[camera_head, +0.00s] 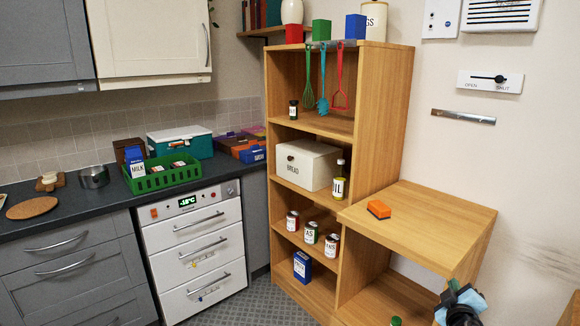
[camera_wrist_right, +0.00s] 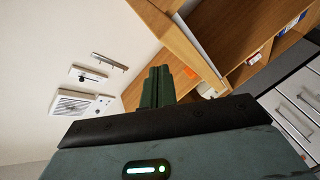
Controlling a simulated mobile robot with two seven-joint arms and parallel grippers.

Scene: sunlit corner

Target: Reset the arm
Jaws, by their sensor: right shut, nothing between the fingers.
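My right gripper (camera_head: 462,309) shows at the bottom right edge of the head view, in front of the low wooden cabinet. In the right wrist view its two green fingers (camera_wrist_right: 157,87) are together with nothing between them. The gripper is apart from the shelf and the things on it. My left gripper is not in view.
The wooden shelf (camera_head: 388,95) holds a bread bin (camera_head: 307,165), a bottle (camera_head: 339,181) and several cans. An orange sponge (camera_head: 379,209) lies on the low cabinet top (camera_head: 440,220). A green basket (camera_head: 178,179) stands on the dark counter. The floor (camera_head: 240,306) is clear.

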